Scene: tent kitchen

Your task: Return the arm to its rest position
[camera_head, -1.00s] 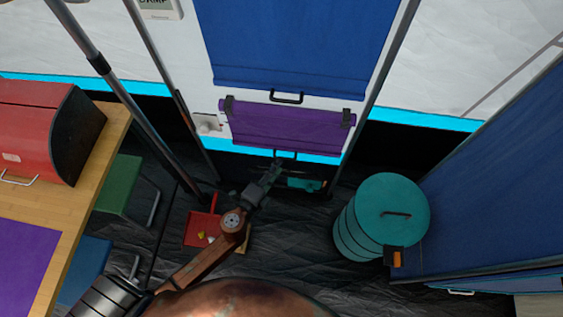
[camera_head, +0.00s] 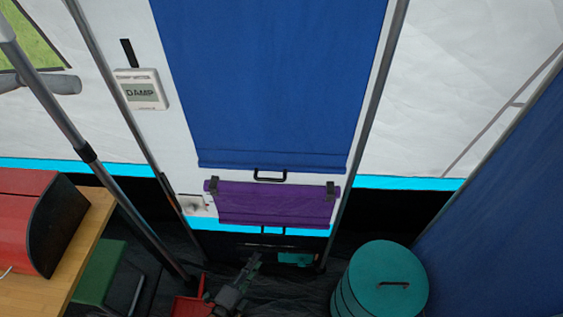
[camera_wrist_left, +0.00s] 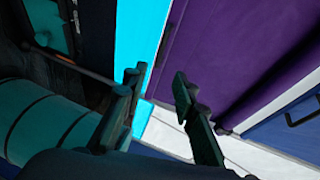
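My left gripper (camera_head: 252,268) shows at the bottom middle of the head view, in front of the dark gap under the purple roll. The rest of its arm is below the picture. In the left wrist view the two dark fingers of this gripper (camera_wrist_left: 157,80) stand apart with nothing between them. Beyond them are the purple cloth (camera_wrist_left: 222,50), a bright cyan strip and a white surface. My right arm and gripper are not in view.
A teal lidded bin (camera_head: 378,280) stands to the right of the gripper. A red dustpan (camera_head: 188,306) lies at its left. A wooden table (camera_head: 85,225) with a red box (camera_head: 25,215) is at the left. A blue panel (camera_head: 275,90) hangs behind, beside a damp meter (camera_head: 141,90).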

